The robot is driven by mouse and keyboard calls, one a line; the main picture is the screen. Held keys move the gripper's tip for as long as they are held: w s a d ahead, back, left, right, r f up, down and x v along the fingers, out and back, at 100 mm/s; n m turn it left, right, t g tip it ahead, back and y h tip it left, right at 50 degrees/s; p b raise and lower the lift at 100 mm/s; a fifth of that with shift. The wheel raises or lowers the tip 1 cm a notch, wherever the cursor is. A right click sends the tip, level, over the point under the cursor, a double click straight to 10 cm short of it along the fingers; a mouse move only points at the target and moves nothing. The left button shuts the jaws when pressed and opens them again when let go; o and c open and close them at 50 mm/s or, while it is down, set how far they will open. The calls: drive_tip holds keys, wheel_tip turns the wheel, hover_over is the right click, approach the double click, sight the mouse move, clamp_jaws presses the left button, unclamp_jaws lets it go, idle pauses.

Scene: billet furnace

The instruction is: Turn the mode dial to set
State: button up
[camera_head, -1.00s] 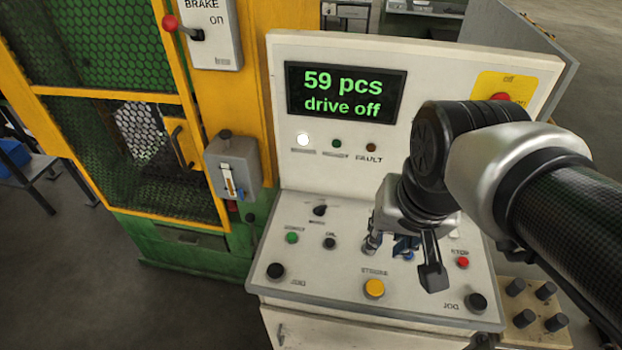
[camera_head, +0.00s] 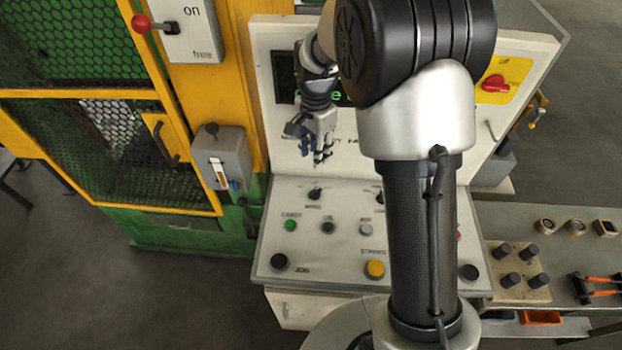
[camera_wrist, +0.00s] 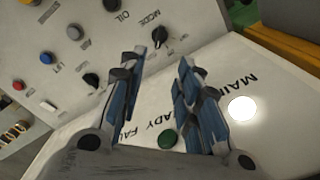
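The mode dial (camera_head: 315,194) is a small black knob on the upper left of the sloped control desk, with its label beside it. In the wrist view the dial (camera_wrist: 160,37) sits just beyond the fingertips, near the word MODE. My gripper (camera_head: 322,157) hangs in front of the upright panel, above the dial and apart from it. In the wrist view its two blue-and-black fingers (camera_wrist: 161,58) are spread with nothing between them. The dial's exact setting is too small to read.
My arm hides the right of the desk and most of the display (camera_head: 285,78). A green button (camera_head: 290,225), a black button (camera_head: 328,228) and a yellow button (camera_head: 375,268) lie below the dial. A second black knob (camera_wrist: 92,80) is nearby. A lever box (camera_head: 222,158) stands left.

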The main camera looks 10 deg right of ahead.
sight(314, 191)
wheel_tip(314, 191, down, 16)
drive_tip(key=shift+r+b, duration=0.1)
drive_tip(key=shift+b, duration=1.05)
drive_tip(key=shift+c, duration=0.5)
clamp_jaws()
